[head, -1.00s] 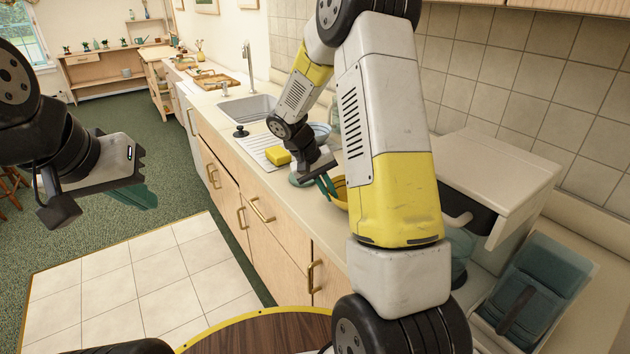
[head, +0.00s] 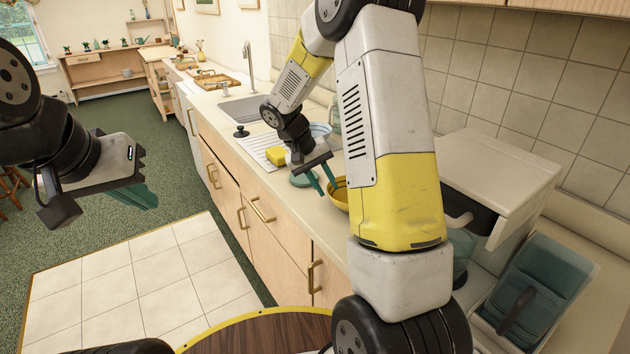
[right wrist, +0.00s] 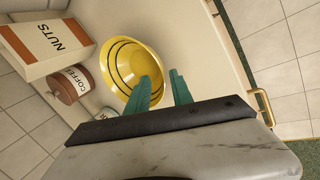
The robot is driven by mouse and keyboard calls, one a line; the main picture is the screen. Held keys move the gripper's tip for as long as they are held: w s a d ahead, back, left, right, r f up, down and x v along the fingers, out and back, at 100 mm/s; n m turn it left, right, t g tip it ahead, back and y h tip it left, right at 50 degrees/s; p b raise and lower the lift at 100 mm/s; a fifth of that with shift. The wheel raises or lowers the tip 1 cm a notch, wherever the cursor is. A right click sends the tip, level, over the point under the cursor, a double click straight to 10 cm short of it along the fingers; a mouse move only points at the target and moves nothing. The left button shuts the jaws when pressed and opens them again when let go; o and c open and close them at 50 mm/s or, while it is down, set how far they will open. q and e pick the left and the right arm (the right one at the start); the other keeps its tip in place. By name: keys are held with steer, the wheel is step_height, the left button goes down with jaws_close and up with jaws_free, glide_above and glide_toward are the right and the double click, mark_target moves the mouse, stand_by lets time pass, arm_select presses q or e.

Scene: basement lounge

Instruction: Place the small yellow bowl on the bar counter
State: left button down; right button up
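Yellow bowls (right wrist: 130,68) sit nested in a stack on the counter in the right wrist view; the smallest lies innermost. In the head view the yellow bowl stack (head: 341,197) is partly hidden behind my right arm. My right gripper (head: 324,186) is open and empty at the stack's left side. In the right wrist view its green fingers (right wrist: 162,80) are apart, one overlapping the near rim and the other outside it; contact cannot be told. My left gripper (head: 146,197) hangs over the floor at left, side-on, so its opening cannot be told. The counter (head: 290,208) runs along the wall.
A nuts box (right wrist: 45,48) and a coffee canister (right wrist: 70,85) stand beside the bowls. A green round object (head: 303,180), a yellow sponge (head: 276,154) and a sink (head: 245,108) lie along the counter. A bread box (head: 500,175) stands at right. Floor at left is open.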

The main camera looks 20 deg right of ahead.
steer(key=v, duration=0.8)
steer(key=s+a+r+t+y, duration=0.1)
steer(key=s+r+t+y, duration=0.1)
steer(key=s+r, duration=0.2)
steer(key=s+a+r+t+y, duration=0.1)
steer(key=s+r+t+y, duration=0.1)
steer(key=s, duration=0.9)
steer(key=s+a+r+n+t+y, duration=0.1)
steer(key=s+r+t+y, duration=0.1)
steer(key=s+r, duration=0.3)
steer(key=s+y, duration=0.1)
steer(key=s, duration=0.2)
steer(key=shift+s+a+r, duration=0.2)
steer(key=shift+a+r, duration=0.15)
steer(key=shift+r, duration=0.05)
